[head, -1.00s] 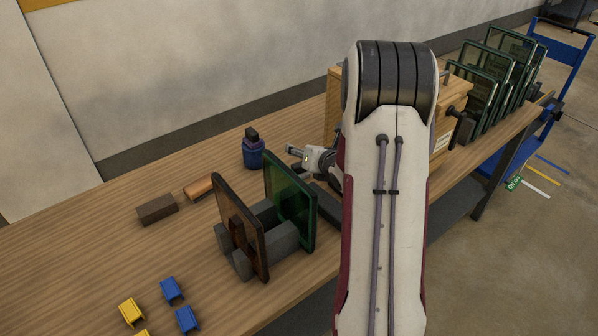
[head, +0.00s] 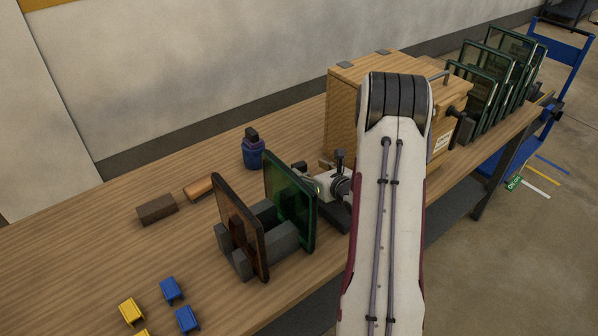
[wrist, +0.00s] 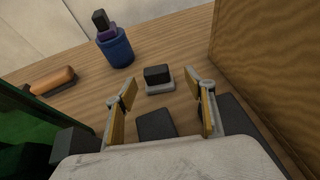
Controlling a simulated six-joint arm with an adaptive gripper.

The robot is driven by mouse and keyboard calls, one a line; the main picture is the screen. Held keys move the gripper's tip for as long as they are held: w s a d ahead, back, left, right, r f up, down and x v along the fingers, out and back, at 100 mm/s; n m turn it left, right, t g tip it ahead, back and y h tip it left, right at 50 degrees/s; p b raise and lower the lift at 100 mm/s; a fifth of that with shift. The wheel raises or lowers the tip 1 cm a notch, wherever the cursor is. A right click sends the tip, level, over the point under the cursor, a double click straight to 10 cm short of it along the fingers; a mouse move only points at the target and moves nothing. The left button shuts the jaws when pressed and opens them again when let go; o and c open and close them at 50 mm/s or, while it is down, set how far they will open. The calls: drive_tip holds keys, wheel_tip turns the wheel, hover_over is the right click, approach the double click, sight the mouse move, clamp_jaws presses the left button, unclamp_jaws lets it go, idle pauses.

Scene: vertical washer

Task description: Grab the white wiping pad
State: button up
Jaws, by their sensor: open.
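The wiping pad (wrist: 160,88) shows in the wrist view as a small block with a light grey-white base and a dark grip on top. It stands on the wooden table, just beyond my fingertips and centred between them. My gripper (wrist: 163,83) is open and empty, with its two fingers spread to either side of the pad's line. Contact between fingers and pad does not show. In the head view my gripper is partly hidden behind the green glass panel and my arm, and I cannot clearly make out the pad there.
A green panel (head: 290,200) and a brown panel (head: 240,225) stand in grey holders left of my gripper. A wooden box (head: 345,110) rises close on the right. A blue cup (head: 253,155) and an orange-brown handled brush (wrist: 52,80) lie beyond to the left.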

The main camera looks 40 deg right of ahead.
sight(298, 163)
drive_tip(key=shift+x, duration=1.3)
drive_tip(key=shift+w, duration=0.15)
drive_tip(key=shift+w+a+f, duration=0.1)
drive_tip(key=shift+w+f, duration=0.1)
drive_tip(key=shift+w, duration=0.55)
drive_tip(key=shift+w+a+f, duration=0.1)
drive_tip(key=shift+w+f, duration=0.05)
drive_tip(key=shift+w, duration=0.6)
drive_tip(key=shift+x, duration=1)
drive_tip(key=shift+c, duration=0.3)
drive_tip(key=c, duration=1.2)
